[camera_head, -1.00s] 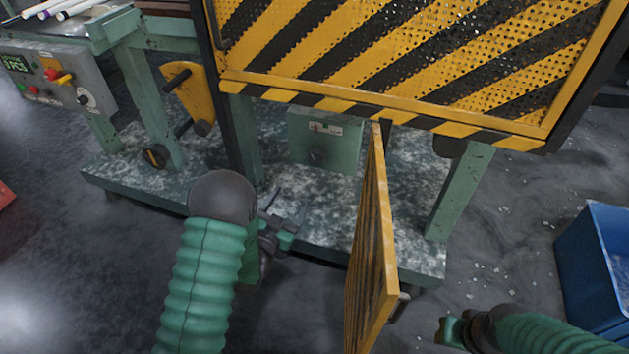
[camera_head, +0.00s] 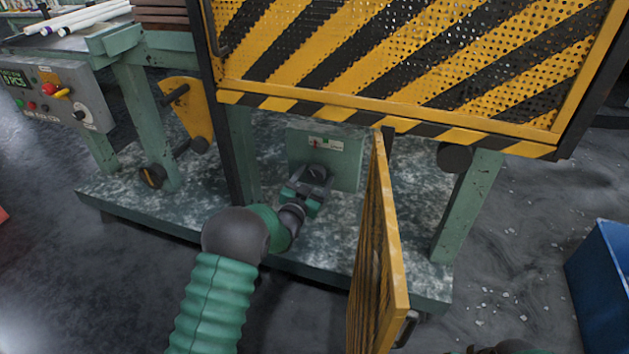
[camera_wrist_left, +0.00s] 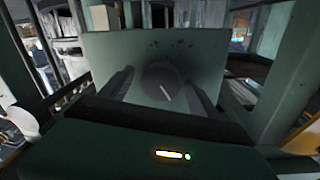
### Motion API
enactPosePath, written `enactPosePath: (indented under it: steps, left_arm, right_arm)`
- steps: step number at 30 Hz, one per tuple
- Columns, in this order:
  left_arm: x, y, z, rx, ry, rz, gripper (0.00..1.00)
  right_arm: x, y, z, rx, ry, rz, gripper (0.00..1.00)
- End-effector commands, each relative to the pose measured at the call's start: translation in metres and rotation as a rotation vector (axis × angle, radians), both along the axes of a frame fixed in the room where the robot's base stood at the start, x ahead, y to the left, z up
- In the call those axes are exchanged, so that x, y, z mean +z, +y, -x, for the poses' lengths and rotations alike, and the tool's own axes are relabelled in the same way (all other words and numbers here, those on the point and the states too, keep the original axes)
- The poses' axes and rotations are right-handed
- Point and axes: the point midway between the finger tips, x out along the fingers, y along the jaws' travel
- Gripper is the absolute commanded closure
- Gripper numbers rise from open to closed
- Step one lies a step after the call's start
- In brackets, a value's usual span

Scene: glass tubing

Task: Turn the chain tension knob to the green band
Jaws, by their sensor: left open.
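The chain tension knob (camera_head: 318,174) is a dark round knob on the front of a green box (camera_head: 345,160) under the striped guard. A small label plate (camera_head: 326,145) with a coloured scale sits above it, too small to read. My left gripper (camera_head: 306,190) is at the knob, its fingers pointing toward the box. In the left wrist view the knob (camera_wrist_left: 163,82) shows a pale pointer line and lies between the two open fingers (camera_wrist_left: 165,88). I cannot tell whether they touch it. My right gripper is not clearly visible; only a dark bit of that arm shows at the bottom edge.
An open yellow-black door (camera_head: 378,250) stands just right of my left arm. The striped guard panel (camera_head: 400,60) hangs above. A control panel (camera_head: 55,98) is at left, a yellow lever plate (camera_head: 190,112) beside it, and a blue bin (camera_head: 605,285) at right.

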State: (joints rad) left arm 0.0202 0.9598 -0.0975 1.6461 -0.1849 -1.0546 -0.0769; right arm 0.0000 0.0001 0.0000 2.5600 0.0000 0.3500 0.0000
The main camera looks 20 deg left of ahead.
Motion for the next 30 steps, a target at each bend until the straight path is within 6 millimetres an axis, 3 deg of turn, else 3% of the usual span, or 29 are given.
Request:
enactPosePath:
  steps: [4, 18, 30]
  left_arm:
    - [-0.0001, 0.0007, 0.0003, 0.000, 0.001, 0.000, 0.29]
    - [-0.0004, 0.0010, 0.0007, 0.001, 0.001, 0.000, 0.90]
    - [0.0002, 0.0018, 0.0010, 0.002, 0.003, 0.076, 0.90]
  right_arm:
    - [0.0005, 0.0000, -0.0001, 0.000, 0.000, 0.000, 0.66]
    - [0.0004, 0.0000, 0.0000, 0.000, 0.000, 0.000, 0.66]
    - [0.0048, 0.0000, 0.0000, 0.000, 0.000, 0.000, 0.66]
